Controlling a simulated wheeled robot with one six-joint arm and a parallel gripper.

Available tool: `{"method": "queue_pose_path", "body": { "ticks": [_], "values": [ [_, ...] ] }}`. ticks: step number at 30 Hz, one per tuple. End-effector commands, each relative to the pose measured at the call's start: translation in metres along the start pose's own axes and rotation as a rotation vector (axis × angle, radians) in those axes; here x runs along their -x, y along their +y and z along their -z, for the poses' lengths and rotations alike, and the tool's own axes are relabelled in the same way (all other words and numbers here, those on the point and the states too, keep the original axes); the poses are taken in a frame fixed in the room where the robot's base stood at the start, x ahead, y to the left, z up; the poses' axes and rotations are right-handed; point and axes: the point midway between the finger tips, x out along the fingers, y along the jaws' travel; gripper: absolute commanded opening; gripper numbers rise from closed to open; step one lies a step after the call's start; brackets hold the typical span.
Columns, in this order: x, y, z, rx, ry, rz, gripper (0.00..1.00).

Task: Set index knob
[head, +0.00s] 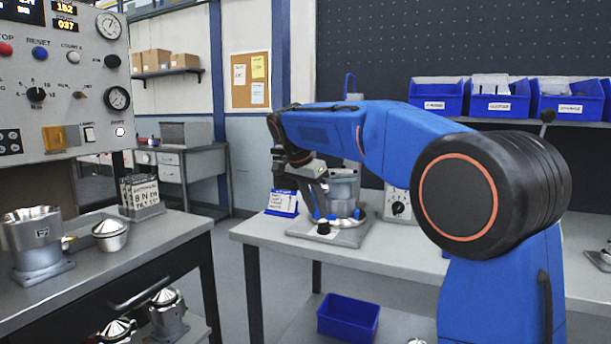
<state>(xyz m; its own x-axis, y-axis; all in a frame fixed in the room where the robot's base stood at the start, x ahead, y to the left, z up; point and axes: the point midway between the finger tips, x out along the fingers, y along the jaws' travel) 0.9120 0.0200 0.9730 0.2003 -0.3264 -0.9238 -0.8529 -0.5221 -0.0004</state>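A dark pointer knob (399,208) sits on the front of a small pale box on the middle bench, with marks around it. It stands right of a metal housing (344,192) on a grey base plate (350,238). Another dark rotary knob (36,94) with numbers around it is on the grey control panel at the left. I cannot tell which one is the index knob. My gripper (322,212) points down at the left side of the housing, apart from both knobs. Its fingers are small and overlap the housing, so their opening and any contact are unclear.
A blue-framed card (282,203) stands left of the plate. Blue bins (435,95) line the back shelf, and another bin (348,318) is below the bench. The left bench (180,232) holds metal housings and a card rack (141,197). Floor shows between the benches.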

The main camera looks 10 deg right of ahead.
Motion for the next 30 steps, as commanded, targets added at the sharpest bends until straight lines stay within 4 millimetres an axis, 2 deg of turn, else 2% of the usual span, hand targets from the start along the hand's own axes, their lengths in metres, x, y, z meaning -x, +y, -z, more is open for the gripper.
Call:
{"method": "queue_pose_path", "body": {
  "ticks": [9,16,21,30],
  "values": [
    [0.065,-0.001,-0.001,0.002,0.000,0.003,0.29],
    [0.104,-0.001,-0.001,0.001,0.000,0.002,0.29],
    [0.120,-0.001,-0.001,0.001,0.000,0.002,0.29],
    [0.126,0.000,-0.001,0.001,-0.001,0.000,0.29]
  ]
}}
